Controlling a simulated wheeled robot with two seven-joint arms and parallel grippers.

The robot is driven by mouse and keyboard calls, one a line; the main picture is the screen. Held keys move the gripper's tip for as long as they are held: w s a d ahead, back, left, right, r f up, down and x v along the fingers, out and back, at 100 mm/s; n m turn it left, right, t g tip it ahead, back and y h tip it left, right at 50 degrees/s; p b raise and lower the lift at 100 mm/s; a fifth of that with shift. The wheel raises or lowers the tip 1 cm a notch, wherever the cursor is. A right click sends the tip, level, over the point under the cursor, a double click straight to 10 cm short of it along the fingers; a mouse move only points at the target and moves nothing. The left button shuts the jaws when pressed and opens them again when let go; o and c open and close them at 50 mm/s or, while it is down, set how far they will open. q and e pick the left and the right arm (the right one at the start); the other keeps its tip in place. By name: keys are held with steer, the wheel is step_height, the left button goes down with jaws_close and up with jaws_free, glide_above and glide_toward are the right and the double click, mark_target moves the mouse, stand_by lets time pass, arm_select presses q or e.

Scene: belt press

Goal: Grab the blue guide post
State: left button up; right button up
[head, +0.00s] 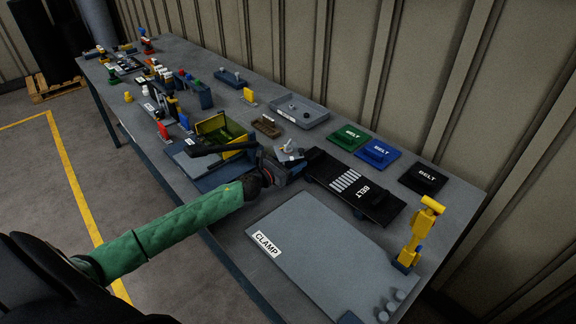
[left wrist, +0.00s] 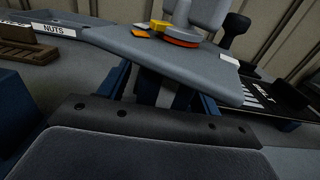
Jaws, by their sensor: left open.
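My left gripper (head: 275,170) is at the end of the green-sleeved arm, low over the middle of the table and beside a small grey plate (head: 290,153). Its jaws are open, with nothing seen between them. In the left wrist view the grey plate (left wrist: 185,60) is close ahead and carries yellow and orange parts. Dark blue upright parts (left wrist: 150,86) show beneath it. I cannot tell whether one of these is the blue guide post, as the plate and my gripper hide much of them. My right gripper is not in view.
A black belt unit (head: 378,207) lies right of my gripper. A grey CLAMP board (head: 320,250) lies in front, mostly clear. A yellow clamp (head: 418,235) stands at the near right. Green, blue and black BELT pads (head: 380,153) line the back.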

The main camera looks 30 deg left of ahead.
arm_select(q)
steer(key=c, duration=1.4)
steer(key=shift+r, duration=0.1)
